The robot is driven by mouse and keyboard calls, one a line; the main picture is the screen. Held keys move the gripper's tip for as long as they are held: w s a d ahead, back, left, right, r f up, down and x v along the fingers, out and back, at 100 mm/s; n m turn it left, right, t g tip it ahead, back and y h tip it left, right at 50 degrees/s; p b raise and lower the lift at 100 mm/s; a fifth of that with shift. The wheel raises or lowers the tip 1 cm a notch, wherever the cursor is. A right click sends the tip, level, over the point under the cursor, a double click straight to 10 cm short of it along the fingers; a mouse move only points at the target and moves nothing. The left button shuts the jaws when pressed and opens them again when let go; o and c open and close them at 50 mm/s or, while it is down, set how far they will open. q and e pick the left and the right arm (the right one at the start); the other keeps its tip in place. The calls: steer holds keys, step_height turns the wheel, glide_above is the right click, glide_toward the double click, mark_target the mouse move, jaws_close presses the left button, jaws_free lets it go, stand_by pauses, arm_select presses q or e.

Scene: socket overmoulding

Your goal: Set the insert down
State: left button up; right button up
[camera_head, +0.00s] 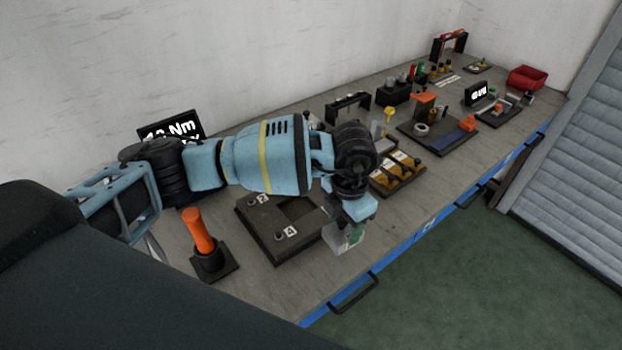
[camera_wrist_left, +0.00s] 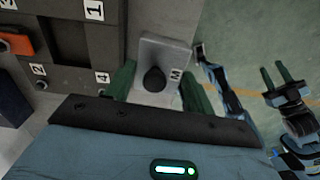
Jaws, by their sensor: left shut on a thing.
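My left gripper (camera_head: 347,238) is shut on the insert (camera_head: 346,244), near the front edge of the bench. In the left wrist view the insert (camera_wrist_left: 176,50) is a light grey plate marked M with a dark round knob, between the green fingers of the left gripper (camera_wrist_left: 157,88). A dark fixture block (camera_head: 252,232) with numbered corners and a rectangular recess lies just left of the gripper; it also shows in the wrist view (camera_wrist_left: 112,42). The insert appears beside the block, not over its recess. My right gripper (camera_wrist_left: 279,78) hangs over the floor, fingers apart and empty.
An orange-handled tool (camera_head: 200,232) stands in a black holder left of the block. A dark display (camera_head: 172,128) stands behind. A tray with yellow parts (camera_head: 398,176) and other fixtures fill the bench to the right. A blue front edge (camera_head: 350,290) borders the green floor.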

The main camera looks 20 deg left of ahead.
mark_target(328, 229)
arm_select(q)
steer(key=m, duration=0.1)
steer(key=a+m, duration=0.1)
steer(key=r+m, duration=0.1)
steer(key=shift+s+a, duration=0.25)
steer(key=m, duration=0.1)
steer(key=a+m, duration=0.1)
steer(key=m, duration=0.2)
steer(key=shift+s+a+r, duration=0.2)
steer(key=shift+s+r, duration=0.15)
steer(key=shift+r, duration=0.05)
steer(key=s+a+r+m, duration=0.2)
steer(key=a+m, duration=0.1)
steer(key=m, duration=0.8)
steer(key=s+a+r+m, duration=0.2)
steer(key=s+a+m, duration=0.1)
steer(key=m, duration=0.8)
steer(key=shift+s+a, duration=0.35)
steer(key=shift+a, duration=0.4)
